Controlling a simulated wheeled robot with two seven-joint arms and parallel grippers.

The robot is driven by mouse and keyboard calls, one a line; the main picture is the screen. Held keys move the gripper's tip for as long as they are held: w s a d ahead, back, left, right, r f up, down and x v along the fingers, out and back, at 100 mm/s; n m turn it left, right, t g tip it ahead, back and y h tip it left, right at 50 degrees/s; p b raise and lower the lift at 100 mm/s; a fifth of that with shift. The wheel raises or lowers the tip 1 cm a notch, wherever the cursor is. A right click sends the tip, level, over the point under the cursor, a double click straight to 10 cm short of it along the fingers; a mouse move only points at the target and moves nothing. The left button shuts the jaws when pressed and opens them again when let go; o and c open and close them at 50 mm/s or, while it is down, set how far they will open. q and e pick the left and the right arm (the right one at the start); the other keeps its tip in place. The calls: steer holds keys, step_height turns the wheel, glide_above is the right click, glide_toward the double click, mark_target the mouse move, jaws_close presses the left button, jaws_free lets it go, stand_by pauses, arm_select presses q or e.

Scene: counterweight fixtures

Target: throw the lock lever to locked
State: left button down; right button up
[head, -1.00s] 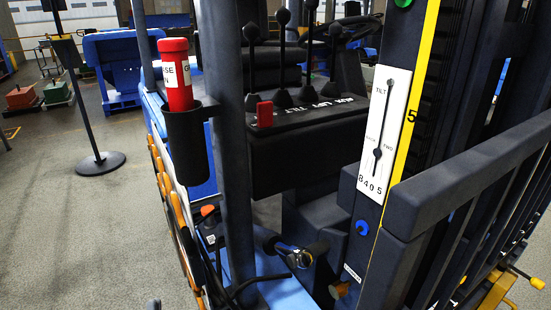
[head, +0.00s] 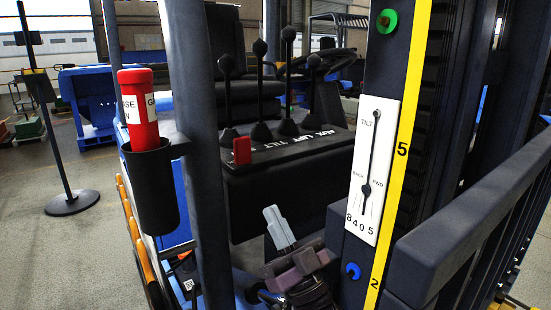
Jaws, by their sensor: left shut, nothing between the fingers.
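A red tab (head: 242,150) stands at the left end of the black lever console (head: 290,148). It may be the lock lever; no lock marking is readable. Several black levers with ball knobs (head: 260,47) rise upright behind it. White lettering on the console reads partly as LIFT and TILT. My left gripper (head: 272,213) is shut and empty, pointing up in front of the console, below and to the right of the red tab and apart from it. My right gripper is not in view.
A dark post (head: 197,150) and a black holder (head: 152,190) with a red cylinder (head: 138,100) stand left of the console. The mast upright with a white tilt gauge (head: 374,170) and a dark rail (head: 470,225) bound the right. A stand (head: 72,203) is on the floor at left.

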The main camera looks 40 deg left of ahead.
mark_target(244, 140)
arm_select(q)
steer(key=shift+w+d+r+m+t+h, duration=0.3)
steer(key=shift+w+d+r+t, duration=0.3)
steer(key=shift+w+r, duration=0.1)
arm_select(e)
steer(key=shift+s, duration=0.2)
